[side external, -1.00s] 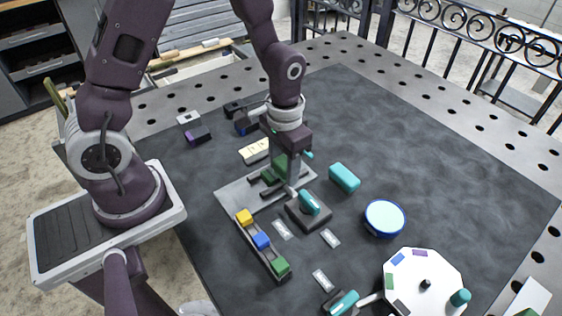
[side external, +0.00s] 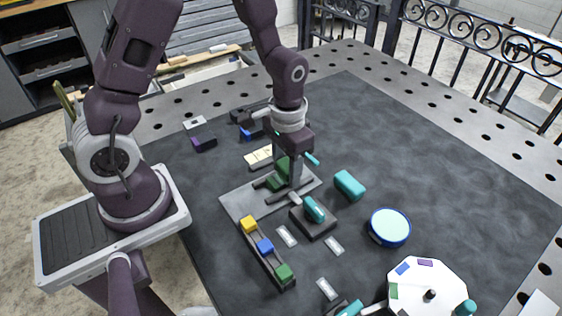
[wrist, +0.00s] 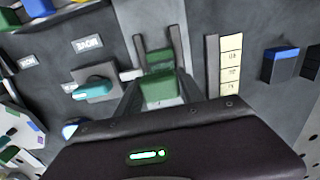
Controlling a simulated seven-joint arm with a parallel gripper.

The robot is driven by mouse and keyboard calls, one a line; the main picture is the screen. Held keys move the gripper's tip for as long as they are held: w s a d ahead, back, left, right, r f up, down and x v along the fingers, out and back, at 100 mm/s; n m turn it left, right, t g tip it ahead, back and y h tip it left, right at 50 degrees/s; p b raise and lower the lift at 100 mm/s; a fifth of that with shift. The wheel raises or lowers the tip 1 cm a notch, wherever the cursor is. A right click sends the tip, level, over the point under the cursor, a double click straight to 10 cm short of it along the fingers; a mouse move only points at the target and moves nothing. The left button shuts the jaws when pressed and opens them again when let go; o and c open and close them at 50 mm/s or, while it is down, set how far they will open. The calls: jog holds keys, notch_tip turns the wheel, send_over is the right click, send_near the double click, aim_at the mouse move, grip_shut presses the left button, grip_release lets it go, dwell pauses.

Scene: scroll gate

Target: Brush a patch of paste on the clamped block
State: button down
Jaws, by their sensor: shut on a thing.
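My gripper (side external: 290,178) points down over a grey base plate (side external: 240,204) with dark rails, which looks like the clamp. Its jaws are shut on a green block (wrist: 158,92), low over the plate. Another green piece (wrist: 160,57) lies beyond it between the rails (wrist: 177,45). In the side view the fingers partly hide the green block (side external: 283,166). A teal lever (side external: 313,209) on a dark base stands right beside the plate. A round blue tin with a pale top (side external: 389,226) stands to the right. I cannot pick out a brush or any paste for certain.
A teal block (side external: 349,184) lies right of my gripper. A dark rack (side external: 257,256) holds yellow, blue and green cubes. A white octagonal disc (side external: 430,285) is at the front right. Cream tiles (side external: 258,156) lie behind the plate. The mat's far right is clear.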

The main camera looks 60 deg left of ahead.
aim_at(278, 160)
jog(key=shift+d, duration=1.1)
jog(key=shift+a, duration=2.4)
jog(key=shift+a+f, duration=0.1)
jog(key=shift+a, duration=0.25)
jog(key=shift+a+r, duration=0.2)
jog(key=shift+r, duration=0.05)
notch_tip(278, 160, up, 8)
jog(key=shift+f, duration=0.15)
